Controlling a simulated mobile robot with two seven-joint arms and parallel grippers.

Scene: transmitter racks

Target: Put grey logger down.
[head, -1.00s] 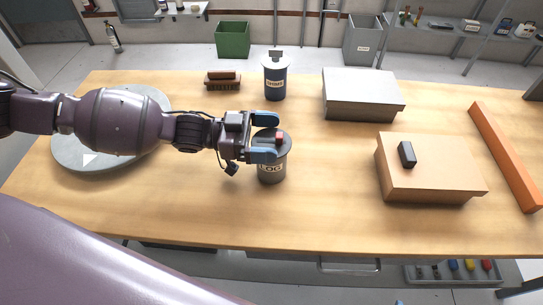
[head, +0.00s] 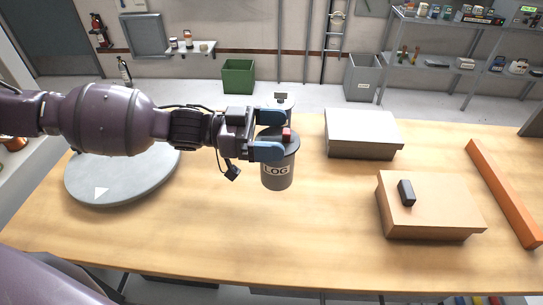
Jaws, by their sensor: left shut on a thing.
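The grey logger (head: 276,180) is a dark grey cylinder with a LOG label, a wider lid and a red block on top. My left gripper (head: 268,136) reaches in from the left with its blue fingers shut on the logger near its top. The logger is upright and looks held above the wooden table (head: 300,232). My right gripper is not in view.
A round grey plate (head: 120,184) lies at left. A canister (head: 281,100) stands behind the logger, mostly hidden. A grey box (head: 362,130), a tan box (head: 430,207) with a dark block (head: 406,192), and an orange bar (head: 500,190) occupy the right. The front middle is clear.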

